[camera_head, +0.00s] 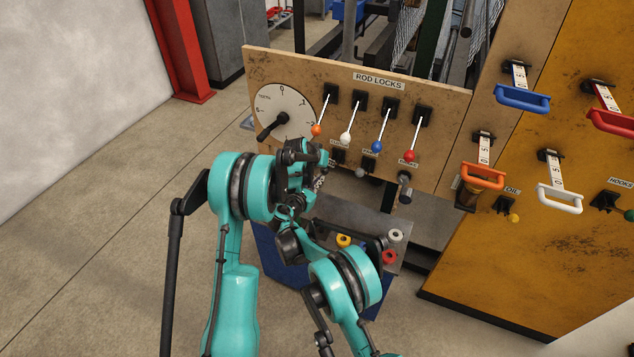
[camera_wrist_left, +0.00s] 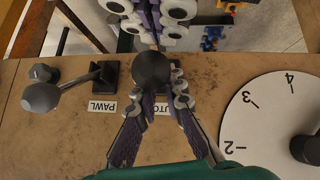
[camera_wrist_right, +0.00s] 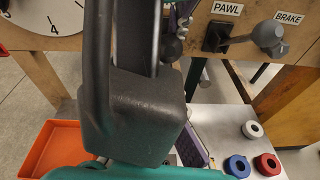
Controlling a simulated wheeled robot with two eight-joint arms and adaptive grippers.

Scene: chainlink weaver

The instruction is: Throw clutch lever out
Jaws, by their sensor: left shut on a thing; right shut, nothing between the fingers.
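The clutch lever shows as a dark round knob (camera_wrist_left: 152,70) in the left wrist view, at a partly hidden label between the pawl lever and the dial. My left gripper (camera_wrist_left: 153,98) is shut on this knob, one purple-padded finger on each side. In the head view the left gripper (camera_head: 322,157) and arm hide the clutch lever. The knob (camera_wrist_right: 172,48) also shows in the right wrist view, partly behind a dark arm part of mine. My right gripper (camera_head: 319,183) is shut and empty, just below the left one in the head view.
A dial (camera_head: 285,110) and several rod-lock levers (camera_head: 382,122) are close above. An orange bin (camera_wrist_right: 62,148) is at lower left in the right wrist view.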

